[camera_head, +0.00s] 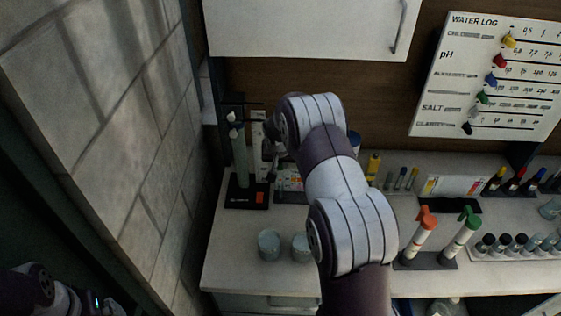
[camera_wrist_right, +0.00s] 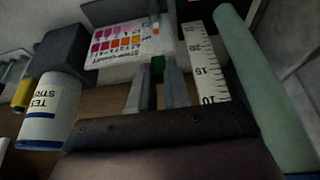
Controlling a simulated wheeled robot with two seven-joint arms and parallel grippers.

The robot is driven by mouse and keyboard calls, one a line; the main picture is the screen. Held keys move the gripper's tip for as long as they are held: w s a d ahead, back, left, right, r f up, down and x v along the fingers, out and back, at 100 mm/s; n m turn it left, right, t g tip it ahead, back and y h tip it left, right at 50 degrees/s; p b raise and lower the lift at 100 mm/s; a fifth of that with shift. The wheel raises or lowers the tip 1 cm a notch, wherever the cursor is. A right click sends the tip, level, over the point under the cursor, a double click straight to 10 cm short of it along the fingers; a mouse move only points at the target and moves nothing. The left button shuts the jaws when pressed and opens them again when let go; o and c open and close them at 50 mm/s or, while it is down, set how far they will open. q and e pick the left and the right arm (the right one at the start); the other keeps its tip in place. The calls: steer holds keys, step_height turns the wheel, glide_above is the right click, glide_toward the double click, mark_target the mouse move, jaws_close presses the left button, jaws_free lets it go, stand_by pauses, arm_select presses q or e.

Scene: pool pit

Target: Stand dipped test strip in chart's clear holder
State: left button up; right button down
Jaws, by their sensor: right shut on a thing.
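My right gripper (camera_wrist_right: 157,80) is shut on a small strip whose green end (camera_wrist_right: 158,67) shows between the fingertips. A thin pale piece above it, in front of the chart, looks like the strip's far part. The colour chart (camera_wrist_right: 122,45), white with pink, red and orange squares, stands just beyond the fingertips. It also shows in the head view (camera_head: 291,184), partly hidden by my right arm. I cannot make out the clear holder, or whether the strip touches it. My left arm enters at the lower left of the head view; its gripper does not show.
A white test-strip bottle (camera_wrist_right: 43,112) stands left of my fingers. A ruler (camera_wrist_right: 206,62) and a pale green cylinder (camera_wrist_right: 252,85) stand close on the right. Cups (camera_head: 269,244) and capped tubes (camera_head: 425,232) are on the counter (camera_head: 235,279). A stone wall borders the left.

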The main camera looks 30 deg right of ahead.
mark_target(281, 179)
steer(key=shift+f+b, duration=0.4)
steer(key=shift+f, duration=0.2)
steer(key=shift+f+b, duration=2.15)
steer(key=shift+f, duration=0.25)
steer(key=shift+f+b, duration=0.5)
steer(key=c, duration=1)
jaws_free()
steer(key=shift+r, duration=0.1)
steer(key=shift+r+p, duration=2.2)
steer(key=shift+r, duration=1.25)
steer(key=shift+f, duration=0.15)
